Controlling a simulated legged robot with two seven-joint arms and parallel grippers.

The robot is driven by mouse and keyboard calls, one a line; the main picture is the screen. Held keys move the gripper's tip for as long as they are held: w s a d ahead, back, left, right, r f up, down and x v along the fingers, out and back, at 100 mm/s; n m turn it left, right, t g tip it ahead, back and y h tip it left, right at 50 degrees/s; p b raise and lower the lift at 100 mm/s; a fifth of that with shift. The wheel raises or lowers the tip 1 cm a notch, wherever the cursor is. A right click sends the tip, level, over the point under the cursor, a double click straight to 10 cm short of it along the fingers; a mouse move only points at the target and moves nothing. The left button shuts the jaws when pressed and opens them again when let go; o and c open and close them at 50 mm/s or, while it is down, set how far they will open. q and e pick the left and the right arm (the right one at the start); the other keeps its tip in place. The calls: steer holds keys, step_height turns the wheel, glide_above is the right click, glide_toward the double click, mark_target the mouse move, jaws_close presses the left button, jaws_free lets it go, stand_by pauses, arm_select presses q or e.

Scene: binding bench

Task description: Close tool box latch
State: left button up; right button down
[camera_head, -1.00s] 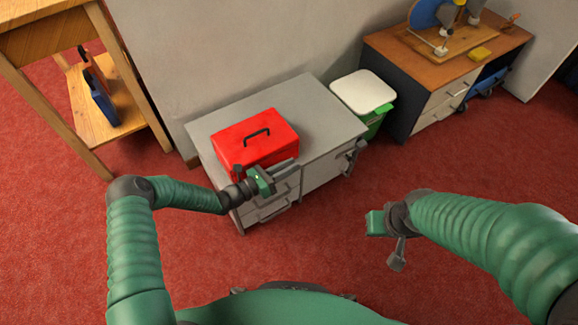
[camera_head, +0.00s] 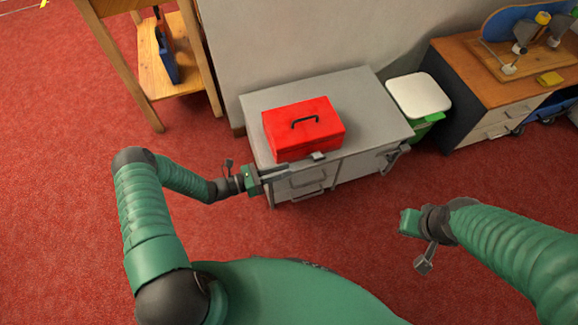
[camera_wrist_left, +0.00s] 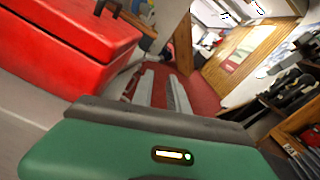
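The red tool box (camera_head: 303,128) stands on the grey cabinet with its lid down and a black handle on top. It also fills the upper left of the left wrist view (camera_wrist_left: 60,55). A small grey piece, apparently the latch (camera_head: 318,156), sticks out at the lower front edge of the box. My left gripper (camera_head: 287,173) is in front of and below the box, left of that piece and apart from it.
The grey cabinet (camera_head: 365,105) has bare top behind and right of the box, and handles on its front. A white-lidded green bin (camera_head: 418,95) stands at its right. A wooden desk (camera_head: 470,65) is farther right, a wooden shelf (camera_head: 185,75) at the left. Red carpet lies open in front.

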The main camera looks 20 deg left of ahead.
arm_select(q)
steer(key=shift+s+d+n, duration=0.2)
steer(key=shift+n, duration=0.1)
steer(key=shift+c, duration=1)
steer(key=s+d+n+t+p, duration=0.1)
steer(key=s+n, duration=0.1)
steer(key=n, duration=0.2)
steer(key=s+d+f+n+t+y+p, duration=0.1)
steer(key=s+d+n, duration=0.1)
steer(key=n, duration=0.2)
steer(key=s+d+n+t+y+p, duration=0.1)
steer(key=s+d+n, duration=0.1)
steer(key=n, duration=0.1)
steer(key=shift+d+f+n+t, duration=0.2)
steer(key=shift+f+n+t, duration=0.1)
steer(key=shift+f+n, duration=0.1)
jaws_close()
steer(key=w+d+r+b, duration=0.1)
steer(key=w+d+b, duration=0.2)
steer(key=w, duration=0.7)
steer(key=shift+w+d+r+n+b, duration=0.25)
steer(key=shift+d+n+b, duration=0.15)
steer(key=shift+d, duration=0.25)
steer(key=shift+y, duration=0.3)
